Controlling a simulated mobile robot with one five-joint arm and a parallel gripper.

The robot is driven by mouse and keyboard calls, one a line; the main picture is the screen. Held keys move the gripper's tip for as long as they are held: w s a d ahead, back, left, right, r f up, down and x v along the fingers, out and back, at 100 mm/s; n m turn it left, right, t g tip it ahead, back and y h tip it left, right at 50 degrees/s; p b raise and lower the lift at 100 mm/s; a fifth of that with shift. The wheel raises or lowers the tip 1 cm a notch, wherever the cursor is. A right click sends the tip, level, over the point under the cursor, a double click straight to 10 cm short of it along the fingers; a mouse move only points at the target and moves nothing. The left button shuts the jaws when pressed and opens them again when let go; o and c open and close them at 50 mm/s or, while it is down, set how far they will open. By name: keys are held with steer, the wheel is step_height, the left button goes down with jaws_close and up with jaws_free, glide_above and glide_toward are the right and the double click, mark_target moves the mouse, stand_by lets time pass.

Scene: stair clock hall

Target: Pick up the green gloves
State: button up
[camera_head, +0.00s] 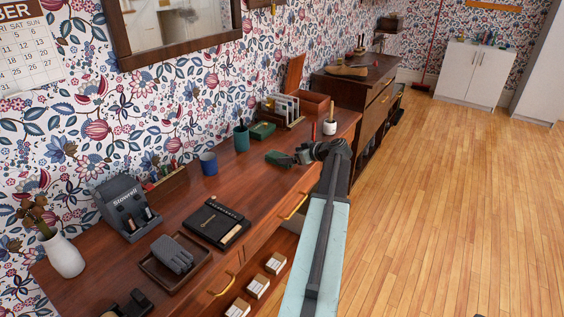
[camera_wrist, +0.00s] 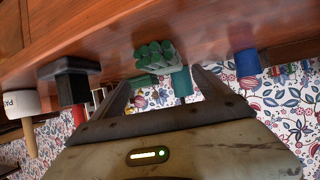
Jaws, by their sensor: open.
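The green gloves (camera_head: 277,158) lie on the wooden sideboard top (camera_head: 228,185), near its front edge. In the wrist view, the green gloves (camera_wrist: 154,56) show as a ribbed bundle just beyond the fingertips, between the lines of the two fingers. My gripper (camera_head: 296,160) is open and empty, close to the right side of the gloves in the head view. Its two fingers are spread wide in the wrist view (camera_wrist: 161,84). I cannot tell whether a fingertip touches the gloves.
A teal cup (camera_head: 241,139) and a blue mug (camera_head: 208,163) stand behind and left of the gloves. A white pot (camera_head: 330,127) stands near my wrist. The wooden floor (camera_head: 450,200) at right is clear.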

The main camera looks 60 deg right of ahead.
mark_target(271, 156)
steer(key=x, duration=0.1)
steer(key=b+x, duration=0.1)
steer(key=x, duration=0.1)
steer(key=b+x, duration=0.1)
steer(key=x, duration=0.1)
steer(key=shift+a+f, duration=0.1)
steer(key=shift+a, duration=0.2)
steer(key=shift+s, duration=0.1)
steer(key=shift+c, duration=0.6)
steer(key=c, duration=1.4)
steer(key=shift+o, duration=0.2)
